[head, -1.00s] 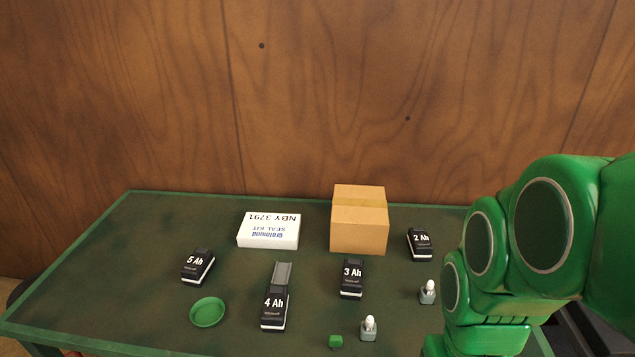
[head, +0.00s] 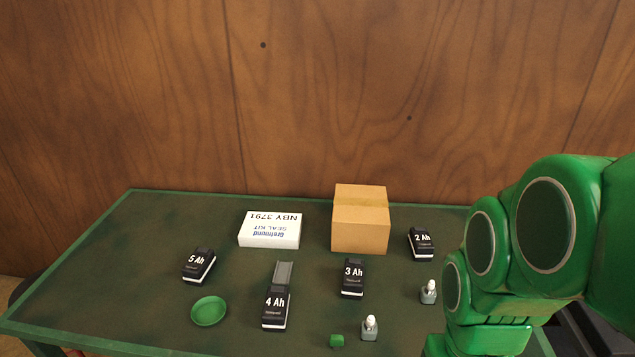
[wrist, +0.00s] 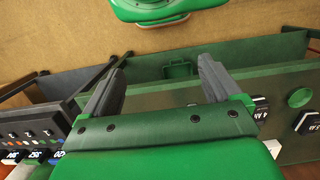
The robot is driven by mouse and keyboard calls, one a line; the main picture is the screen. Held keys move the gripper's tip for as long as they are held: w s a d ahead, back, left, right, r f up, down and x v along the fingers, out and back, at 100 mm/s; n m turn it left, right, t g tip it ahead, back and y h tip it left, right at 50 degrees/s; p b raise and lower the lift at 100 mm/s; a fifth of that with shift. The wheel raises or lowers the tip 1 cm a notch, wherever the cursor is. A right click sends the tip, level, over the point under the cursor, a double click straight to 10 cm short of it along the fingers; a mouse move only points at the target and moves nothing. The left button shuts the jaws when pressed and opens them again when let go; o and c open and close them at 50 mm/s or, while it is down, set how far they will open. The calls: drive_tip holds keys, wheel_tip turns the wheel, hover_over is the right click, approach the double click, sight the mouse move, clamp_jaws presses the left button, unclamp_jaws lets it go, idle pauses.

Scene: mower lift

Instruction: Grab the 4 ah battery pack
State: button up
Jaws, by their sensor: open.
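The 4 Ah battery pack (head: 275,307) is a black block with white lettering, standing near the front of the green table, left of centre. A grey strip (head: 283,272) lies directly behind it. Black packs marked 5 Ah (head: 199,266), 3 Ah (head: 352,278) and 2 Ah (head: 421,244) stand on the same table. My gripper (wrist: 158,88) shows in the wrist view, open with nothing between its fingers, apart from the table. A pack marked partly "4 A" (wrist: 254,112) shows at the right of that view. The head view does not show my gripper.
A white seal kit box (head: 270,231) and a cardboard box (head: 360,220) stand at the back of the table (head: 120,260). A green dish (head: 208,311) is left of the 4 Ah pack.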

drive_tip(key=w+a, duration=0.4)
drive_tip(key=w, duration=0.6)
drive_tip(key=t, duration=0.2)
hover_over(275, 301)
drive_tip(key=d, duration=0.1)
drive_tip(key=f, duration=1.5)
drive_tip(key=shift+w+d+f, duration=0.1)
drive_tip(key=shift+d+f, duration=0.1)
drive_tip(key=shift+f, duration=0.2)
drive_tip(key=shift+a+f, duration=0.55)
drive_tip(key=shift+f, duration=1.75)
drive_tip(key=shift+a+f, duration=0.1)
drive_tip(key=shift+f, duration=1.8)
drive_tip(key=shift+c, duration=0.3)
